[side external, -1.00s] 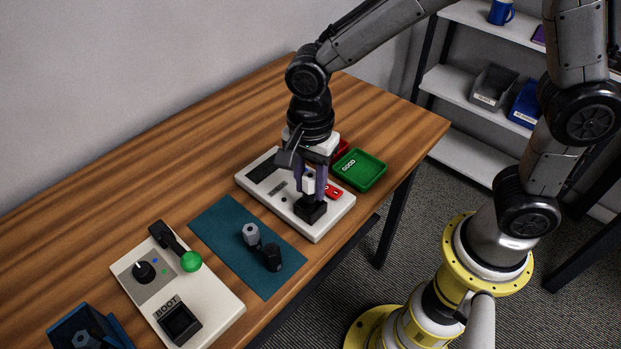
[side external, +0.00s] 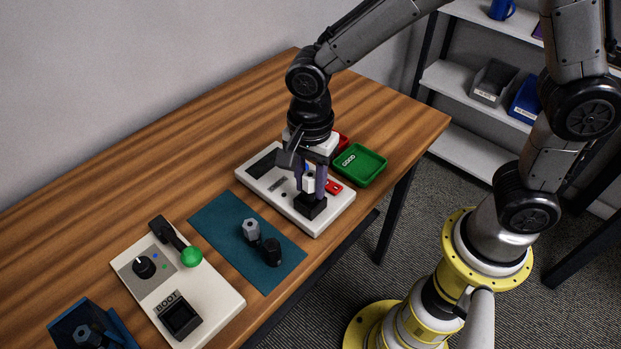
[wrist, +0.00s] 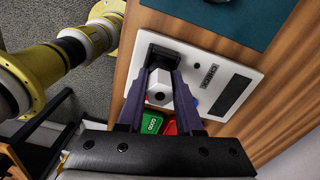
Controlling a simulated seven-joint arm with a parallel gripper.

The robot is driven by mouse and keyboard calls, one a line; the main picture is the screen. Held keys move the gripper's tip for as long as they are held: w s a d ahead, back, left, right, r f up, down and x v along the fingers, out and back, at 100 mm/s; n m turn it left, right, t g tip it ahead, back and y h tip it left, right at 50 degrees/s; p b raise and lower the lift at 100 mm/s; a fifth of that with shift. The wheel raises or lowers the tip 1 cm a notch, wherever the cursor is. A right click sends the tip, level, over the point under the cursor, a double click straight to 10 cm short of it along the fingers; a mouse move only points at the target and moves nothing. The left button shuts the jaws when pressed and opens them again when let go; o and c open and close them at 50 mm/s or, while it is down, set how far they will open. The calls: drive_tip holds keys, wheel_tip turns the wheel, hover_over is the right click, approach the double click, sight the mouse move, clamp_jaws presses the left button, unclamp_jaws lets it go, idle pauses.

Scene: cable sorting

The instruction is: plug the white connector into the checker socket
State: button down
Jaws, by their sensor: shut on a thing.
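The white connector (wrist: 159,88) is held between the fingers of my gripper (wrist: 162,75), which is shut on it. In the side view my gripper (side external: 311,186) points down over the checker, and the white connector (side external: 308,184) shows between the fingers. The checker (side external: 268,187) is a white box with a dark screen and a raised black socket (side external: 311,207) near its front corner. The connector is right above or at the socket; the fingers hide how far it sits in. The wrist view also shows the black socket (wrist: 160,55) beyond the connector and the "CHECK" label.
A green "GOOD" tray (side external: 362,165) and a red tray (side external: 341,143) lie behind the checker. A teal mat (side external: 222,222) holds two dark-ended parts (side external: 271,251). A "BOOT" box (side external: 215,299) with a green-knobbed lever and a blue bin (side external: 95,318) stand at left.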

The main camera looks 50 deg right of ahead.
drive_tip(key=shift+f, duration=0.7)
idle(0.4)
unclamp_jaws()
idle(0.6)
drive_tip(key=shift+r, duration=3.55)
